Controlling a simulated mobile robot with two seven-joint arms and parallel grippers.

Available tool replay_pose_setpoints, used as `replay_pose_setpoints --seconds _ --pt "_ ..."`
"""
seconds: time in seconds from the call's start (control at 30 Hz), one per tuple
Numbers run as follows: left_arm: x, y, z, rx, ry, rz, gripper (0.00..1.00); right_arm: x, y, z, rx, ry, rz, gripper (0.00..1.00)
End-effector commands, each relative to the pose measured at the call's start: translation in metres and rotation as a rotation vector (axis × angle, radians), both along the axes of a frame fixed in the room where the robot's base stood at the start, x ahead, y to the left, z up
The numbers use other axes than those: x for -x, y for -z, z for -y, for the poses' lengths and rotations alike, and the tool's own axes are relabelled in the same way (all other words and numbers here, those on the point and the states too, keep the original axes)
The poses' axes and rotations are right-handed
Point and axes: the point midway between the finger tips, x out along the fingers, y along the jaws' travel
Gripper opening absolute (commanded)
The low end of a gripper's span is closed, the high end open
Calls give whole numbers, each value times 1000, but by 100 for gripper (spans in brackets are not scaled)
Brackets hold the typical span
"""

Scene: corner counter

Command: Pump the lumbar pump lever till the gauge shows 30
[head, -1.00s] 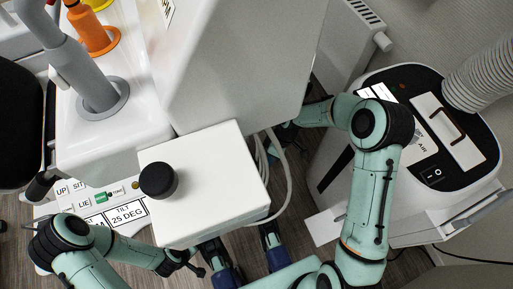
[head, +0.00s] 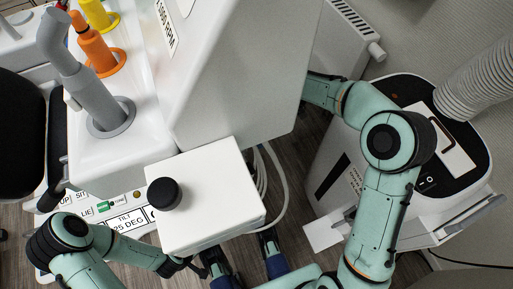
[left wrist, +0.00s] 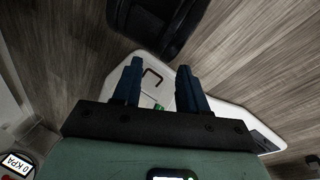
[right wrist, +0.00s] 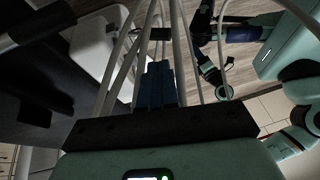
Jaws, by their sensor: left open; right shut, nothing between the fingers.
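A round gauge (left wrist: 18,165) in the lower left corner of the left wrist view reads 0 KPA. My left gripper (left wrist: 160,70) is open; its blue fingers stand apart above a white base plate (left wrist: 235,115) near the floor. A thin brown-red bent handle (left wrist: 152,74) shows between the fingertips; I cannot tell whether it is the pump lever, or whether they touch. My right gripper (right wrist: 158,66) is shut and empty among pale hoses (right wrist: 182,50). In the head view its arm reaches behind the tall white cabinet, which hides the gripper.
A white box (head: 215,185) with a black knob (head: 165,193) blocks the middle of the head view. A label panel (head: 128,217) reads TILT 25 DEG. A machine (head: 465,185) with a ribbed hose (head: 472,75) stands close to my right arm. Loose cables (head: 277,190) hang behind the box.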

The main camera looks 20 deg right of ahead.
Motion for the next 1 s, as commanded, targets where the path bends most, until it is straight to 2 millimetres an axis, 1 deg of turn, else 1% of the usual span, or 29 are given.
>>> replay_pose_setpoints --seconds 0.03,0.3,0.4,0.5,0.67,1.0 --pt "-3 4 -2 -4 -3 7 43 2 9 -3 0 -2 -5 0" --pt "-23 19 -12 -31 -25 59 43 10 55 -21 0 -2 -5 0" --pt "-29 22 -16 -39 -33 76 43 12 69 -27 0 -1 -4 0" --pt "-31 25 -18 -44 -36 80 43 14 78 -30 1 -1 -3 0" --pt "-33 26 -19 -47 -39 85 43 15 83 -33 1 -1 -1 0" --pt "-33 26 -19 -47 -39 83 43 15 83 -33 0 0 0 0"
